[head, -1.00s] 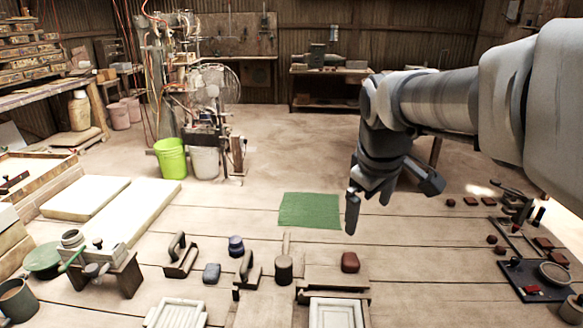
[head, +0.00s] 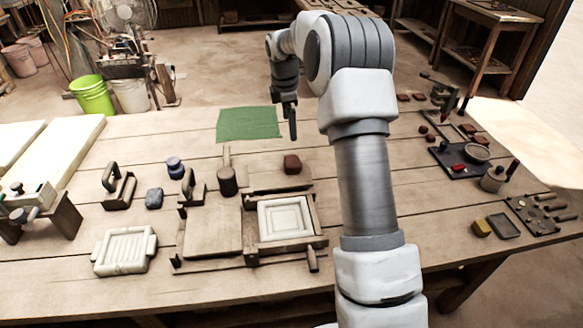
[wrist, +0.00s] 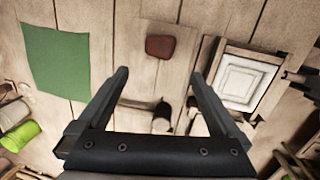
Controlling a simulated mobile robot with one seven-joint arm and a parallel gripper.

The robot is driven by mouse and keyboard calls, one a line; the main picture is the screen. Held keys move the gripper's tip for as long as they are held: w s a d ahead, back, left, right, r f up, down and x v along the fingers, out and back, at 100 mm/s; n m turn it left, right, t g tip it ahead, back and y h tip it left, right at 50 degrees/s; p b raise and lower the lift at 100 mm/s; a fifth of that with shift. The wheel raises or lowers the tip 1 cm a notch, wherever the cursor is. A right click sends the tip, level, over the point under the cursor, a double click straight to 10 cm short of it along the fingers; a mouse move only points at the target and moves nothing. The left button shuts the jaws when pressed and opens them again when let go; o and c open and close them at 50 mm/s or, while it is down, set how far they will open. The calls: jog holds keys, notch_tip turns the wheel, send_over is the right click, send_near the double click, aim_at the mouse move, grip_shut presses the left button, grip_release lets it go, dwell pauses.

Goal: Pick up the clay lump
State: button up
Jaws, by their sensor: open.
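The clay lump (head: 292,164) is a reddish-brown rounded block lying on the wooden table, just behind the press with the white tile mould. In the wrist view the clay lump (wrist: 160,47) lies ahead of the fingertips, roughly midway between their lines. My gripper (head: 284,108) is above the table, higher in the head view than the lump and apart from it. In the wrist view my gripper (wrist: 159,76) has its two fingers spread wide with nothing held between them.
A green mat (head: 248,125) lies behind the lump to the left. A dark mallet (head: 227,181) stands left of it. The press with its white mould (head: 285,218) is in front. A blue-grey block (head: 154,198) lies farther left. Several small brown lumps lie at the right.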

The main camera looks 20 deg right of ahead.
aim_at(293, 165)
jog(key=f+b, duration=0.1)
jog(key=f, duration=0.4)
jog(key=w+d+f+b, duration=0.1)
jog(key=f, duration=0.5)
jog(key=w+f+b, duration=0.1)
jog(key=f, duration=0.4)
jog(key=shift+d+f, duration=0.25)
jog(key=shift+d, duration=0.05)
jog(key=shift+r, duration=0.1)
jog(key=c, duration=1.4)
